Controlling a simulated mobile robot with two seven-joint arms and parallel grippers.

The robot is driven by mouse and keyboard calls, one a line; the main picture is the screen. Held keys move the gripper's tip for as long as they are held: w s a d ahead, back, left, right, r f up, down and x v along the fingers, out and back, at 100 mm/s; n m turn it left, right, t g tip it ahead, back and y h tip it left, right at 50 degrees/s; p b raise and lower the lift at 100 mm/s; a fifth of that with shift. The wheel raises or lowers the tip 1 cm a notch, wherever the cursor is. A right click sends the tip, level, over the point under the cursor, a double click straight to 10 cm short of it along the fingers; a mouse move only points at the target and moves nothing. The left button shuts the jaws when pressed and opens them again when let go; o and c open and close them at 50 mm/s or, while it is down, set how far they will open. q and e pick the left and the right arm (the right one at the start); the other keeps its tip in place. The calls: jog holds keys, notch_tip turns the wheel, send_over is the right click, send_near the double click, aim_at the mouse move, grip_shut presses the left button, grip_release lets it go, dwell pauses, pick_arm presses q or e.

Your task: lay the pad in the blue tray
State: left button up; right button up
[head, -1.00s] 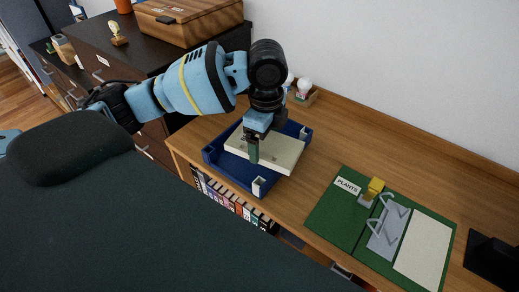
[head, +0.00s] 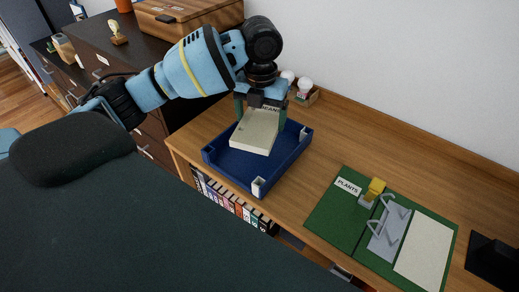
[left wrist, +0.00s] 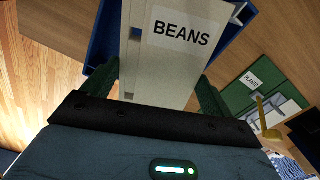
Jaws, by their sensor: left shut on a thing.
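The pad (head: 254,135) is a cream slab with a white label; in the left wrist view the pad (left wrist: 178,65) reads "BEANS". My left gripper (head: 261,112) is shut on it, with one green finger at each side of its labelled end. The pad is over the blue tray (head: 231,168) on the desk, and its free end points toward the tray's near side. Whether it touches the tray floor I cannot tell. The tray's wall also shows behind the pad in the left wrist view (left wrist: 104,35). My right gripper is not in view.
A green open binder (head: 336,213) labelled "PLANTS", with metal rings and a yellow-topped object (head: 375,188), lies to the right. A small box with white bulbs (head: 304,92) stands behind the tray. Bare desk separates tray and binder.

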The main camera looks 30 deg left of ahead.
pick_arm(q)
jog(key=m, duration=0.2)
jog(key=a+m, duration=0.1)
jog(key=shift+w+r+m, duration=0.25)
jog(key=shift+w+m, duration=0.15)
jog(key=shift+f, duration=5)
jog(key=shift+f, duration=0.1)
jog(key=o, duration=0.9)
jog(key=shift+f, duration=0.1)
jog(key=shift+o, duration=0.3)
notch_tip(320, 180, up, 12)
jog(key=shift+r, duration=0.2)
